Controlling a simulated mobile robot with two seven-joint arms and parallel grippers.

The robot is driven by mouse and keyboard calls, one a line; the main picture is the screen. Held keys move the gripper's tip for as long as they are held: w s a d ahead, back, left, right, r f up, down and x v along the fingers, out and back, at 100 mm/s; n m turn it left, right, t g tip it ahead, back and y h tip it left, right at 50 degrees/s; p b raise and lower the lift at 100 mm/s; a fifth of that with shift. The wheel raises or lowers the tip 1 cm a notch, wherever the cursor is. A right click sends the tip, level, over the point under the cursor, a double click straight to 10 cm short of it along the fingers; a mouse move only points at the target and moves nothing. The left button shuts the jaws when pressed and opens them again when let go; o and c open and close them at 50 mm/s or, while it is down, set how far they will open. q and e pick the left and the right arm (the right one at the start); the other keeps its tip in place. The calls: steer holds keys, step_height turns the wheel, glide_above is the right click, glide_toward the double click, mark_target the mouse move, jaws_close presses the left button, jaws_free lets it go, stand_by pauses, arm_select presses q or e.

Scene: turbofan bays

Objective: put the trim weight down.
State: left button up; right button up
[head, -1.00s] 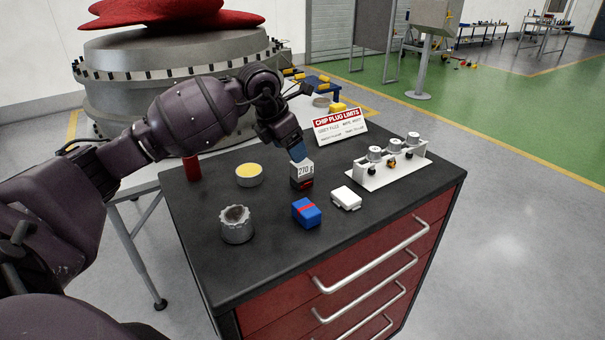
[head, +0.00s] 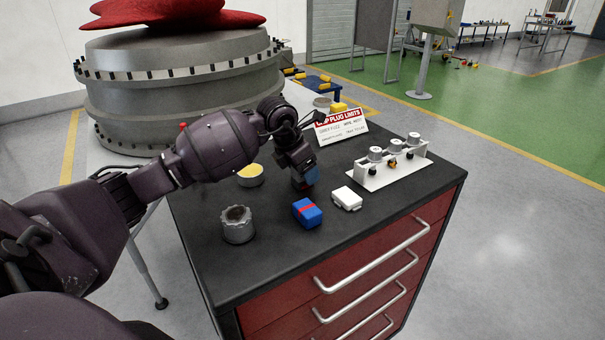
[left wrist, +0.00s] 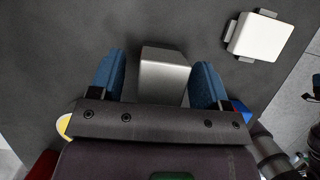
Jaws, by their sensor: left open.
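The trim weight (left wrist: 163,75), a silver-grey block, is between the two blue fingers of my left gripper (head: 303,179) in the left wrist view. My left gripper also shows in the left wrist view (left wrist: 158,88); it is open, with a gap on each side of the block. In the head view the gripper is low over the black cabinet top (head: 265,265) and hides nearly all of the weight. Whether the weight's underside touches the top cannot be seen now. My right gripper is not in view.
A blue box with a red band (head: 307,213) and a white box (head: 347,198) are close in front. A grey toothed cup (head: 238,226) and a yellow-filled tin (head: 250,176) are to the left. A white rack (head: 390,170) and a sign (head: 341,128) are to the right and behind.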

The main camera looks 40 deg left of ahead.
arm_select(q)
steer(key=shift+r, duration=0.1)
steer(key=c, duration=1.2)
